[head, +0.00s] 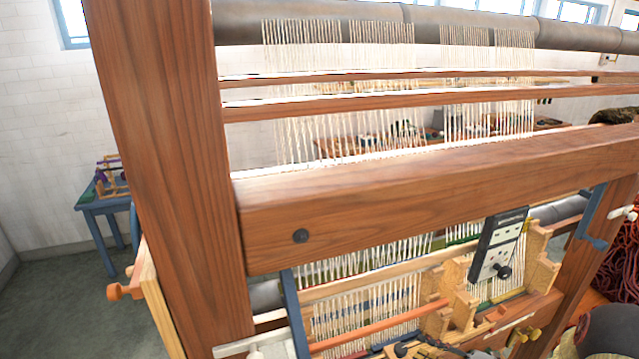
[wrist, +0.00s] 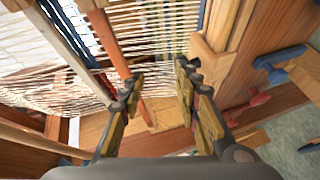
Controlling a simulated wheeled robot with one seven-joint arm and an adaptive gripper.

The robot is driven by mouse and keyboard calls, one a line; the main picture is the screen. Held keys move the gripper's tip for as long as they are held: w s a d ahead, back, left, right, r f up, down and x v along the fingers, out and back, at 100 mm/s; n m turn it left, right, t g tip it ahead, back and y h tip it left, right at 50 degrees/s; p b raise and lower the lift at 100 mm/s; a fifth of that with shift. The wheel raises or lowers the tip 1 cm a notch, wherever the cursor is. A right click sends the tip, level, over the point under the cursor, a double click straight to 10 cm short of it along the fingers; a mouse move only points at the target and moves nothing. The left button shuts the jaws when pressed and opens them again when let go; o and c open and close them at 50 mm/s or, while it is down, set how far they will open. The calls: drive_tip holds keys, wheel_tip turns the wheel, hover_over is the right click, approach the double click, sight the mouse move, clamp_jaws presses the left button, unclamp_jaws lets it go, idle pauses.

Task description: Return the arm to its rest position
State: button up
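My gripper (wrist: 160,78) shows in the wrist view with its two yellow-padded fingers apart and nothing between them. Its fingertips point toward the white warp threads (wrist: 165,35) and the wooden parts of a large loom. A reddish-brown rod (wrist: 112,48) lies beyond the left fingertip. In the head view, the loom's thick wooden beam (head: 430,190) and left post (head: 165,150) fill much of the picture. I cannot tell whether the fingers touch any loom part.
A dark control box (head: 497,245) with a knob sits on the loom below the beam. A blue crank (head: 592,218) is at the right.

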drive_tip(key=d+f+m+g+h, duration=0.1)
drive_tip(key=d+f+m+h, duration=0.4)
drive_tip(key=d, duration=0.3)
drive_tip(key=d+f+m+g+h, duration=0.1)
drive_tip(key=d+f+m+h, duration=0.2)
drive_tip(key=d+m+h, duration=0.35)
drive_tip(key=s+d+r+m+g+h, duration=0.45)
drive_tip(key=s+r+m, duration=0.25)
drive_tip(key=s+m, duration=0.2)
drive_tip(key=s+a+r+m+y+b, duration=0.1)
drive_tip(key=s+a+r, duration=0.4)
drive_tip(key=a, duration=0.5)
drive_tip(key=s+a+r+m+t+y, duration=0.1)
drive_tip(key=s+a+r+m+y, duration=0.1)
drive_tip(key=s+a+r, duration=0.4)
drive_tip(key=s+a+r+m+y+b, duration=0.1)
drive_tip(key=s+a+r, duration=0.4)
drive_tip(key=a+r, duration=0.7)
drive_tip(key=a, duration=0.3)
drive_tip(key=shift+s+a+r+m+b, duration=0.15)
drive_tip(key=shift+r+m+b, duration=0.1)
drive_tip(key=shift+m+b, duration=0.1)
